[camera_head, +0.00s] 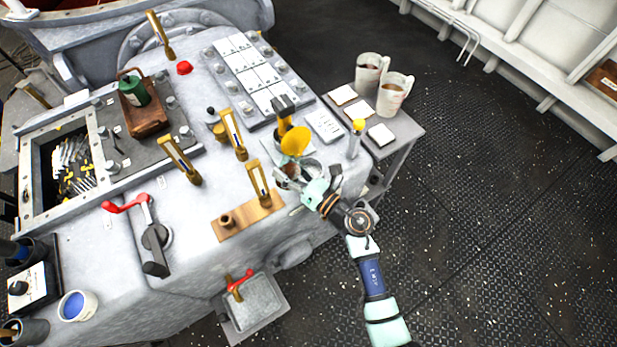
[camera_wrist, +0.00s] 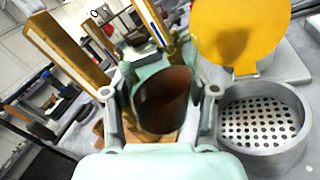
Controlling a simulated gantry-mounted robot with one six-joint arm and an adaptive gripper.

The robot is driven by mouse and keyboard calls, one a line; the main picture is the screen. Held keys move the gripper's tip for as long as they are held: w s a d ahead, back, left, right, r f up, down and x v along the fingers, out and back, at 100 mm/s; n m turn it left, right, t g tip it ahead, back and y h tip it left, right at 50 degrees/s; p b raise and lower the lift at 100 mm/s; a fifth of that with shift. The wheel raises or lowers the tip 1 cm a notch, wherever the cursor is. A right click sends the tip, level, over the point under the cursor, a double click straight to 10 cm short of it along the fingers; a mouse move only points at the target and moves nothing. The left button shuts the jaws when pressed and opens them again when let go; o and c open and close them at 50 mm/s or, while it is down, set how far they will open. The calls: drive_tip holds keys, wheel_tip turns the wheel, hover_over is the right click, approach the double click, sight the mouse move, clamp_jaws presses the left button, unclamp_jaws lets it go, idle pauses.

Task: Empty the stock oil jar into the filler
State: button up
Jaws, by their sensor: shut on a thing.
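My gripper (camera_head: 293,178) is shut on a jar (camera_wrist: 165,98) with dark brown oil inside, its open mouth facing the wrist camera. In the head view, fingers and wrist largely hide the jar. The filler (camera_wrist: 262,150) is a round grey cup with a perforated strainer, right of the jar in the wrist view and apart from it. Its yellow lid (camera_wrist: 238,35) stands open behind it, also seen in the head view (camera_head: 295,141). In the head view my gripper is just in front of the lid. I cannot tell how far the jar is tilted; no stream shows.
Brass-framed gauges (camera_head: 258,183) rise left of my gripper. A red-handled lever (camera_head: 130,204) is farther left. Open deck floor lies to the right.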

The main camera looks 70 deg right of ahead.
drive_tip(key=shift+s+d+r+m+p, duration=0.15)
drive_tip(key=shift+d+r+m+p, duration=0.2)
drive_tip(key=shift+p, duration=0.6)
drive_tip(key=shift+s+d+f+m, duration=0.1)
drive_tip(key=shift+d+f+m, duration=0.15)
drive_tip(key=shift+d+m, duration=0.35)
drive_tip(key=shift+a+f+m, duration=0.1)
drive_tip(key=shift+a+m, duration=0.15)
drive_tip(key=shift+a, duration=0.15)
drive_tip(key=shift+d, duration=0.2)
drive_tip(key=shift+a+f, duration=0.1)
drive_tip(key=shift+s+f+m+h, duration=0.15)
drive_tip(key=shift+m+h, duration=0.15)
drive_tip(key=shift+m, duration=0.3)
drive_tip(key=shift+r+m+p, duration=0.4)
drive_tip(key=shift+m+p, duration=0.05)
drive_tip(key=shift+m, duration=0.55)
drive_tip(key=shift+f+m+h, duration=0.4)
drive_tip(key=shift+m, duration=0.6)
drive_tip(key=shift+d+r+m+p, duration=0.15)
drive_tip(key=shift+r+m+p, duration=0.25)
drive_tip(key=shift+m, duration=0.3)
drive_tip(key=shift+d+r+m+p, duration=0.2)
drive_tip(key=shift+m+p, duration=0.3)
drive_tip(key=shift+m, duration=0.2)
idle(1.8)
